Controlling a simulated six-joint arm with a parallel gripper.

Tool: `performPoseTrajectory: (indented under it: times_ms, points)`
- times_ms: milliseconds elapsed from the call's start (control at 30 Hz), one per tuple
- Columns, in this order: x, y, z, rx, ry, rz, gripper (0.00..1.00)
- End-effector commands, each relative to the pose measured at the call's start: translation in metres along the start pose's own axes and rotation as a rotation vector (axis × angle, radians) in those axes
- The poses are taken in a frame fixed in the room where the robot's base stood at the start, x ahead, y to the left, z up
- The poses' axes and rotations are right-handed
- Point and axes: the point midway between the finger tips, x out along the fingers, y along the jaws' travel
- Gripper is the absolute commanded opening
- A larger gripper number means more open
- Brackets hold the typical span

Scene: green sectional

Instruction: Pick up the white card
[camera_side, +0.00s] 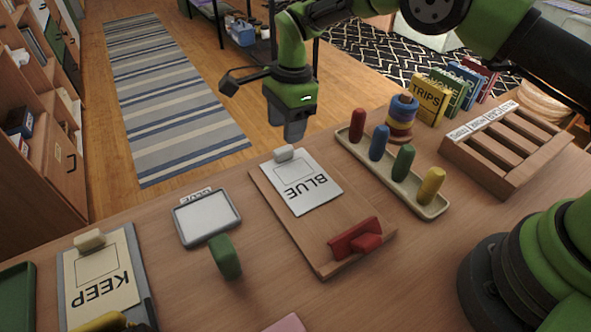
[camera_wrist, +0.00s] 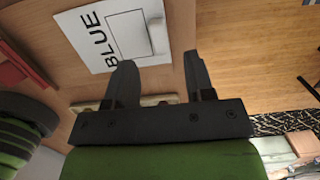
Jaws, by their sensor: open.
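The white card (camera_side: 304,185) reads "BLUE" and has an empty square outline. It lies flat on a wooden board (camera_side: 300,232) on the table. A small pale block (camera_side: 284,153) sits on its far edge. In the wrist view the card (camera_wrist: 97,42) is at the upper left, beyond my fingertips, with the pale block (camera_wrist: 157,36) at its right edge. My gripper (camera_side: 294,130) hangs above the card's far end, apart from it. In the wrist view my gripper's two fingers (camera_wrist: 160,68) are spread with nothing between them.
A red block piece (camera_side: 355,240) stands on the board's near end. A tray of coloured pegs (camera_side: 395,180) is to the right. A slotted wooden rack (camera_side: 505,150) stands far right.

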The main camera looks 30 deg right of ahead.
Motion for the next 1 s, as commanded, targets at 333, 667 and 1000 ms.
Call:
performPoseTrajectory:
  times_ms: [333, 667, 1000]
  points:
    - [0.043, 0.002, 0.000, -0.002, 0.000, 0.001, 0.49]
    - [0.058, 0.001, 0.001, -0.003, -0.002, -0.002, 0.49]
    - [0.057, 0.001, 0.000, -0.003, -0.002, -0.002, 0.00]
